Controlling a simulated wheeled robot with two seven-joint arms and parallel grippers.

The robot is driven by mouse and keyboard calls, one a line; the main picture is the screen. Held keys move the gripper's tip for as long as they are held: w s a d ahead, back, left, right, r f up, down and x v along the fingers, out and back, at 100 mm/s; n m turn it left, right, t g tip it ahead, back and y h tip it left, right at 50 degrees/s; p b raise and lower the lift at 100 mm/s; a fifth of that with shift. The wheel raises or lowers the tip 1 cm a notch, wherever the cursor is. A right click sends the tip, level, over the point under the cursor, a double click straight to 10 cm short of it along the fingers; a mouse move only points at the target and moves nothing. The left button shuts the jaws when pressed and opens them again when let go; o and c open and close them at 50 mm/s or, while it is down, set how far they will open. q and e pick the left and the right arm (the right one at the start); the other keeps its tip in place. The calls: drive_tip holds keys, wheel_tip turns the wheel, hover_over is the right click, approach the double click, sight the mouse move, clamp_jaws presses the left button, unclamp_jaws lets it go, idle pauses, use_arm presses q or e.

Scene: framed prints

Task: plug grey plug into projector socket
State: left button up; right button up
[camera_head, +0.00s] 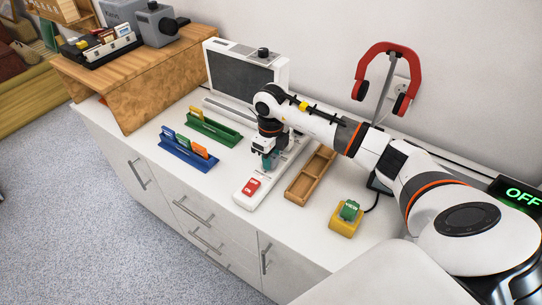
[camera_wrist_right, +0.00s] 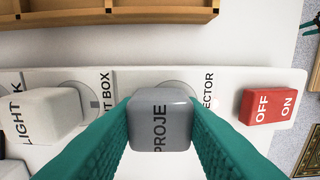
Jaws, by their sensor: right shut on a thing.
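A grey plug (camera_wrist_right: 160,122) marked "PROJE" sits between the teal fingers of my right gripper (camera_wrist_right: 160,135), which is shut on it. The gripper also shows in the head view (camera_head: 267,162), pointing down over the white power strip (camera_head: 243,201). In the wrist view the plug is in front of the projector socket (camera_wrist_right: 178,88), whose label ends in "ECTOR"; the plug hides most of the socket. I cannot tell whether the plug is in it or just above it. My left gripper is not in view.
The strip has a red OFF/ON switch (camera_wrist_right: 267,107), a light-box socket (camera_wrist_right: 85,85) and a white plug (camera_wrist_right: 42,117) marked "LIGHT". A wooden tray (camera_head: 300,190) lies beside the strip, with a yellow block (camera_head: 344,226) further right. Blue (camera_head: 180,157) and green (camera_head: 222,135) racks stand left.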

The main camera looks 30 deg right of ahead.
drive_tip(key=shift+f, duration=0.15)
drive_tip(key=o, duration=1)
wheel_tip(320, 180, up, 12)
drive_tip(key=shift+r+b, duration=0.1)
drive_tip(key=shift+b, duration=0.3)
